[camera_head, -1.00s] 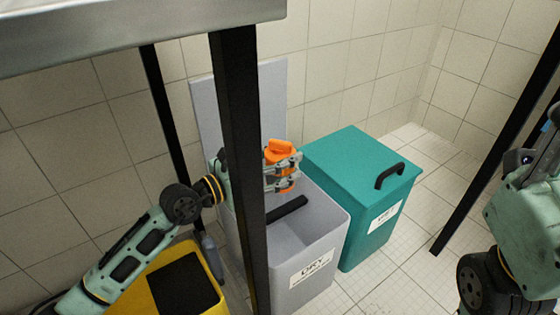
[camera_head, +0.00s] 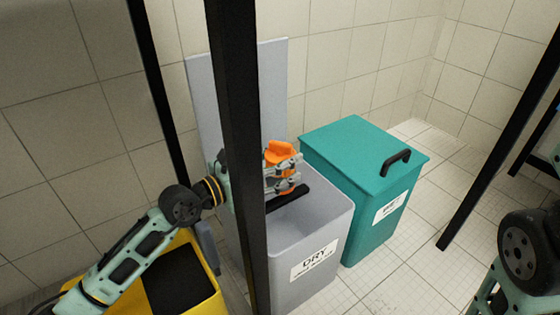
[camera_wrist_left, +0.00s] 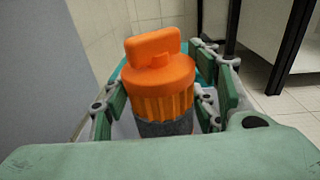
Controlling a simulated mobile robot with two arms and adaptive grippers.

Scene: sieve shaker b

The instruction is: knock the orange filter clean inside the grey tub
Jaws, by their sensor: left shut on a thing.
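The orange filter (camera_head: 280,153) is held by my left gripper (camera_head: 284,178) over the back left part of the grey tub (camera_head: 322,235). In the left wrist view the filter (camera_wrist_left: 160,82) has an orange handle and ribbed cap above a dark grey body, and the green-padded fingers (camera_wrist_left: 163,105) are shut around it. The tub is labelled DRY and stands open, its grey lid (camera_head: 272,95) upright behind it.
A teal bin (camera_head: 340,150) with a closed lid and black handle stands right of the tub. A yellow bin (camera_head: 205,297) with a dark opening is at the lower left. A black post (camera_head: 238,150) stands in front of my left wrist.

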